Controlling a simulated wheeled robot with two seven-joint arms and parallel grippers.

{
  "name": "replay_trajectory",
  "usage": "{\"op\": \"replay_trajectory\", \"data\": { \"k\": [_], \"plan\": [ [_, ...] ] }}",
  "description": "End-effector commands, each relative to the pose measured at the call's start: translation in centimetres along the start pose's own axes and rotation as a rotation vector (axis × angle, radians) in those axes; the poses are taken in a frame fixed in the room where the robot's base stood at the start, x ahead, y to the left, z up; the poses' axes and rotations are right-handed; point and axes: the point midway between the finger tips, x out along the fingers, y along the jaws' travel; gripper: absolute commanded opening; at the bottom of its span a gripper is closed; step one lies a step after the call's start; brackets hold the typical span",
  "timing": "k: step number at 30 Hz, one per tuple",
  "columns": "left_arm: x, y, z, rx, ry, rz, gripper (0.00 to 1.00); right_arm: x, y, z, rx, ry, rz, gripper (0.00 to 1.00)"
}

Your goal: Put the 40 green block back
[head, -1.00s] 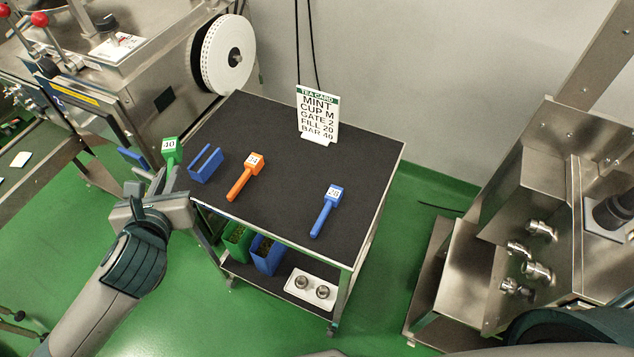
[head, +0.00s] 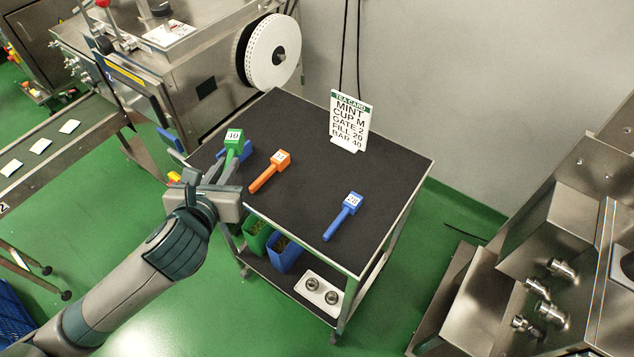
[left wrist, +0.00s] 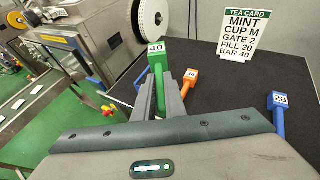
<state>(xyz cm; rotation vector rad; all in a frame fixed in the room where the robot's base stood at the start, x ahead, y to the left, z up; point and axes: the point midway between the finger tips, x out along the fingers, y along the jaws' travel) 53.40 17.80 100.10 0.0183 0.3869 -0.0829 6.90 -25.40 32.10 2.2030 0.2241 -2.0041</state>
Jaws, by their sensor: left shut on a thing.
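The green block marked 40 (head: 233,137) stands up out of my left gripper (head: 228,168), which is shut on its handle. In the left wrist view the green block (left wrist: 157,57) rises between the fingers. The gripper is at the left front edge of the dark cart top (head: 320,172), with the green block over that edge area, left of the orange block (head: 279,158). I cannot tell whether it touches the top. A blue piece (left wrist: 139,82) shows beside the fingers in the left wrist view, mostly hidden. My right gripper is out of view.
A blue block marked 28 (head: 352,201) lies right of the orange block. A tea card (head: 350,118) stands at the back, reading BAR 40. Green (head: 257,238) and blue (head: 284,254) bins and a white tray (head: 316,292) sit on the lower shelf. The cart's right side is clear.

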Motion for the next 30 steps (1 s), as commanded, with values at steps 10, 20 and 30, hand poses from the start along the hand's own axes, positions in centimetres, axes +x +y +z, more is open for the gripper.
{"op": "replay_trajectory", "data": {
  "k": [10, 20, 30],
  "plan": [
    [-2.9, -11.1, -1.6, 0.154, -0.006, -0.366, 0.00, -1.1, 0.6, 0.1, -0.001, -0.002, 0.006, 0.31],
    [-4.9, -14.7, -3.4, 0.202, 0.008, -0.507, 0.00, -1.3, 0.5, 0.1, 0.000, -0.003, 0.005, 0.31],
    [-4.5, -14.7, -3.4, 0.202, 0.008, -0.504, 0.00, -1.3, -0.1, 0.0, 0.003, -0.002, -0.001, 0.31]
  ]
}}
